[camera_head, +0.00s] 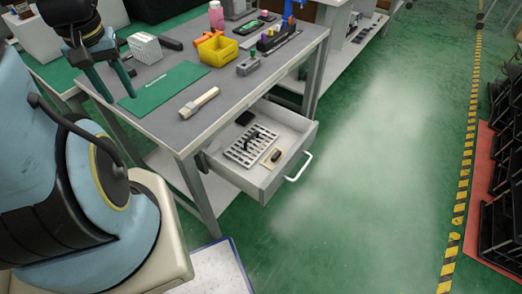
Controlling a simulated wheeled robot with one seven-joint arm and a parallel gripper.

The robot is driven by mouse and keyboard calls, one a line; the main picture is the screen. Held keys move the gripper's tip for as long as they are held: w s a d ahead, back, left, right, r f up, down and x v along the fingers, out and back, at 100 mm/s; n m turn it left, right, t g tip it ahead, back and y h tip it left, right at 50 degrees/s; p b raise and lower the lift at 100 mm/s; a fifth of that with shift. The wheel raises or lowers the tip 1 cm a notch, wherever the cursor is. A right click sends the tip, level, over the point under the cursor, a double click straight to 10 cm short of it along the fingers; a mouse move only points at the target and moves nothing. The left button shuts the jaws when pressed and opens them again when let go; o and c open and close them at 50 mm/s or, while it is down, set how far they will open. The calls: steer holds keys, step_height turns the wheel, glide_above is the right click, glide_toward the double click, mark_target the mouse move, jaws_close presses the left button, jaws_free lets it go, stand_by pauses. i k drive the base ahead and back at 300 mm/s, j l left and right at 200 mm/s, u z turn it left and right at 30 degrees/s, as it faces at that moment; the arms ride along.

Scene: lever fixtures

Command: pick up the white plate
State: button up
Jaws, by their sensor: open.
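A pale slotted plate (243,150) lies in the open drawer, with a dark object resting on its upper right part. It is the most plate-like white thing in view, but I cannot be sure it is the task's white plate. A white perforated block (145,48) also stands on the grey worktop, near its back left. My gripper (121,98) is at the upper left, fingers pointing down over the green mat (168,88). It is open, with nothing visible between its fingers. It is well to the left of the drawer and apart from the slotted plate.
The drawer (283,180) is pulled out, with a white handle and small dark items inside. On the worktop are a yellow bin (217,50), a pale-handled tool (199,101), a pink bottle (216,15) and several small fixtures.

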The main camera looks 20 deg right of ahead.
mark_target(262, 142)
steer(key=k+l+u, duration=0.2)
steer(key=l, duration=0.25)
steer(key=k+l+u, duration=0.15)
steer(key=l, duration=0.3)
steer(key=k+l+u, duration=0.4)
steer(key=k+l, duration=0.15)
steer(key=l, duration=0.2)
